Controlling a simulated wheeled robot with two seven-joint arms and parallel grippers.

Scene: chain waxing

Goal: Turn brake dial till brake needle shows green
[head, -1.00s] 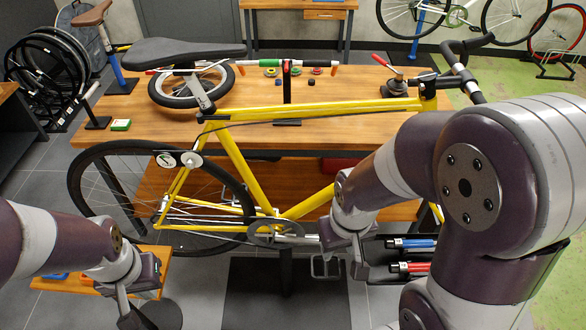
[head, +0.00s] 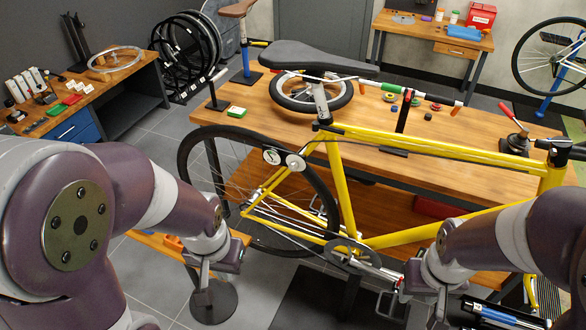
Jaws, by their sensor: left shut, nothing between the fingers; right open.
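A yellow bicycle (head: 345,190) stands in front of the long workbench. Near its rear wheel's upper right are a small round white gauge (head: 271,157) with a dark mark and a silver round dial (head: 295,163) just right of it. The gauge's needle and colours are too small to read. My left gripper (head: 204,281) is shut and empty, left of and below the rear wheel, apart from the dial. My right gripper (head: 436,310) is open, low and right of the crank; its fingers are partly hidden.
The wooden workbench (head: 470,163) behind the bicycle carries a small wheel (head: 311,108) and coloured parts. A low wooden stool (head: 146,238) is behind my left gripper. A side table (head: 123,82) stands at the left. Open floor lies between it and the rear wheel.

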